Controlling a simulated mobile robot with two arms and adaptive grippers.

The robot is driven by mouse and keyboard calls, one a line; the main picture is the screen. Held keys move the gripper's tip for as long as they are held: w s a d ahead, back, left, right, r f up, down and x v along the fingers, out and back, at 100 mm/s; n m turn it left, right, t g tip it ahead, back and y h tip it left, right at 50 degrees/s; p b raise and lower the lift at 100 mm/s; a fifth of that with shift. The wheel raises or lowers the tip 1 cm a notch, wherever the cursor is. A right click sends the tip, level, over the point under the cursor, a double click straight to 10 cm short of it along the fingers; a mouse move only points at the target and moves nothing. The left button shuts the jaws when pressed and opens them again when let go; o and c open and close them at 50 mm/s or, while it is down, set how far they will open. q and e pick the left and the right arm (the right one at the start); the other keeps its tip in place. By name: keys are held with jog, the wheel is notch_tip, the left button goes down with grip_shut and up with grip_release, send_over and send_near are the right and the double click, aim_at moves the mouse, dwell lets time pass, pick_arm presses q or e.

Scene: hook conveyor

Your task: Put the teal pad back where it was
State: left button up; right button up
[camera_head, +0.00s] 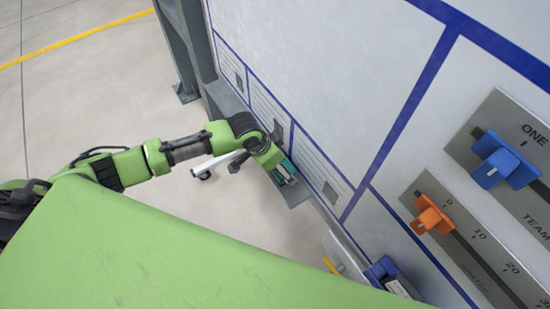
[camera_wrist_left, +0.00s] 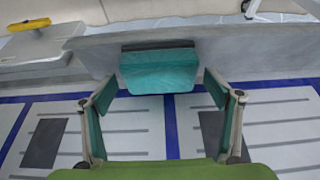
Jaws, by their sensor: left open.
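The teal pad (camera_wrist_left: 158,71) is in the upper middle of the left wrist view, a block with a dark strip along its far edge. It sits at a grey ledge (camera_wrist_left: 98,54) on the panel; the ledge also shows in the head view (camera_head: 296,196). My left gripper (camera_wrist_left: 160,90) is open, its two teal-lined fingers spread to either side of the pad's near end. A gap shows between each finger and the pad, so neither appears to touch it. In the head view my left gripper (camera_head: 283,171) is at the ledge, largely hiding the pad. My right gripper is not in view.
The white panel (camera_head: 330,80) with blue lines rises beside my left arm. A blue knob (camera_head: 503,168) and an orange knob (camera_head: 432,217) sit on slotted plates at right. A grey plate with a yellow handle (camera_wrist_left: 30,27) is beside the ledge. Open floor lies left.

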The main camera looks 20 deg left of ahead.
pick_arm(q)
jog(key=v, duration=1.1)
jog(key=shift+r+b, duration=0.2)
jog(key=shift+b, duration=0.25)
